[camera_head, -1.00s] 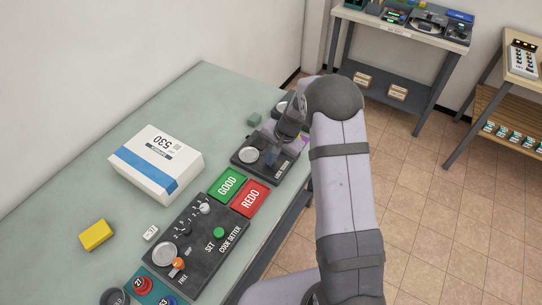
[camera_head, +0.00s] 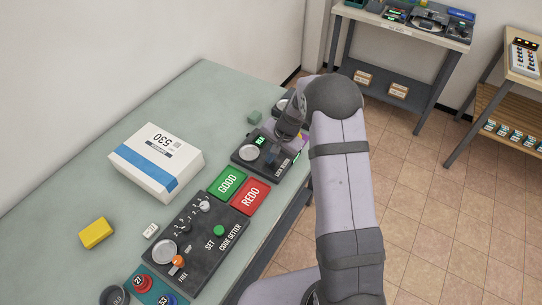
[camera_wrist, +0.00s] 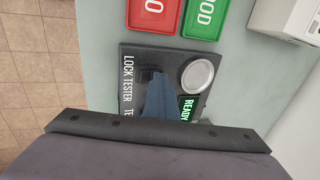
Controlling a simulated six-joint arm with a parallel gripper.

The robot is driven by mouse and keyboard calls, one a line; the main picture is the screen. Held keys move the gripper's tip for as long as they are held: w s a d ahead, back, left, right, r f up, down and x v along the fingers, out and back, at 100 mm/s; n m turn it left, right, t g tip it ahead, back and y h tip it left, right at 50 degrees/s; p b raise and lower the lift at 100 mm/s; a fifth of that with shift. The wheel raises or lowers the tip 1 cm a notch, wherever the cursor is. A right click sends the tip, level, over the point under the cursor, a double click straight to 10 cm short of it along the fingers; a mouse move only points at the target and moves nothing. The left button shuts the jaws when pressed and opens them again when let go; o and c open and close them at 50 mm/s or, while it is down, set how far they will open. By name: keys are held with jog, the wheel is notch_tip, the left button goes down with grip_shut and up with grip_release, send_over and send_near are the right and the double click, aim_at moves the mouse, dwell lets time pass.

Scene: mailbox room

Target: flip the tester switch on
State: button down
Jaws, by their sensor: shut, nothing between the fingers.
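The lock tester (camera_head: 250,165), a black box with a round silver disc (camera_head: 248,153), lies on the green bench. Its small display (camera_head: 260,141) is lit green; in the wrist view the lit display (camera_wrist: 188,106) reads READY. My gripper (camera_head: 281,133) is over the tester's far side in the head view. In the wrist view my shut, empty gripper (camera_wrist: 157,80) points down over the tester's face, beside the silver disc (camera_wrist: 197,75). The switch is hidden behind my fingers; I cannot tell its position or whether the tips touch it.
Green GOOD (camera_head: 227,184) and red REDO (camera_head: 250,197) plates lie close beside the tester. Then comes the code setter (camera_head: 200,240).

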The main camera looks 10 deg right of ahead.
jog(key=shift+s+d, duration=0.55)
jog(key=shift+r, duration=0.1)
jog(key=shift+d+r+p, duration=0.1)
jog(key=shift+r+p, duration=0.2)
jog(key=shift+r, duration=0.2)
jog(key=b+v, duration=0.1)
jog(key=v, duration=1.2)
